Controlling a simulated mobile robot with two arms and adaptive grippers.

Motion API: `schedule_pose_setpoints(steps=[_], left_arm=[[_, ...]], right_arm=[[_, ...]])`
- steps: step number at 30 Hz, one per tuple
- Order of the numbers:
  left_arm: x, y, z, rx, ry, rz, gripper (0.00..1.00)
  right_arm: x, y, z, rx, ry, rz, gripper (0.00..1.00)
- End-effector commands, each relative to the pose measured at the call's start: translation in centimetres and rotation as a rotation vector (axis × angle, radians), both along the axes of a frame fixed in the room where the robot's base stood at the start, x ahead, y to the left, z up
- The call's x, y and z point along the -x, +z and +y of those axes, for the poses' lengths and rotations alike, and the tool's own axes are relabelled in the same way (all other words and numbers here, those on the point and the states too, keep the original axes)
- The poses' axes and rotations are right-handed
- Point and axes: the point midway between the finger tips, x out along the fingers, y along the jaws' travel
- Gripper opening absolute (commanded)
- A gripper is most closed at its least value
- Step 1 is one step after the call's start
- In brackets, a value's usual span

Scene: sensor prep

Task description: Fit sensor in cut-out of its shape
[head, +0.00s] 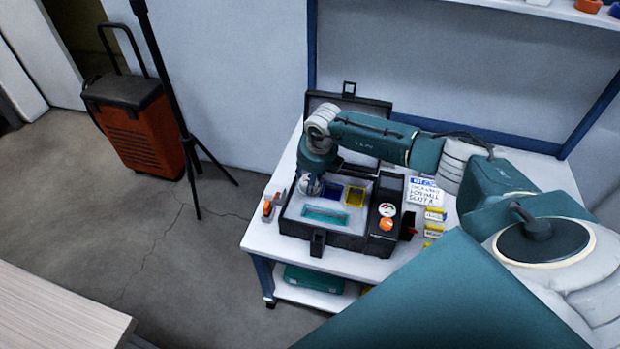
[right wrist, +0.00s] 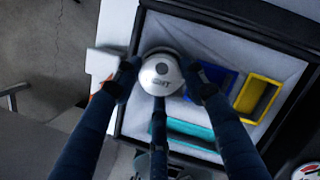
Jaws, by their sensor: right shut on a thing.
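The sensor (right wrist: 160,73) is a round silver-white puck with dark lettering. My right gripper (right wrist: 160,82) is shut on it, with dark fingers around its rim. In the head view my right gripper (head: 312,180) is over the left back part of an open black case (head: 292,229). The case holds a pale foam insert (right wrist: 205,38) with blue (right wrist: 217,78), yellow (right wrist: 257,97) and teal (right wrist: 192,133) angular cut-outs. The foam directly under the sensor is hidden; I cannot tell whether the sensor touches it. My left gripper is not in view.
The case stands on a white table (head: 262,232), its lid (head: 325,103) raised at the back. An orange knob (head: 386,224) and a gauge (head: 387,209) sit at its right. Small yellow boxes (head: 435,214) and a label card (head: 424,190) lie further right. An orange tool (head: 268,207) lies left.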

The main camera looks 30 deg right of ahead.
Motion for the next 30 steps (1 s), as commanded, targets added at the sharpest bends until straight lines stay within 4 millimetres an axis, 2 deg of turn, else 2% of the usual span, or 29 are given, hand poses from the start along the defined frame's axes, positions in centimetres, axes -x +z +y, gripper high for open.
schedule_pose_setpoints(steps=[30], left_arm=[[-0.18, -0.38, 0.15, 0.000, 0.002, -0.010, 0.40]], right_arm=[[-0.01, -0.55, 0.02, 0.000, 0.000, 0.000, 0.19]])
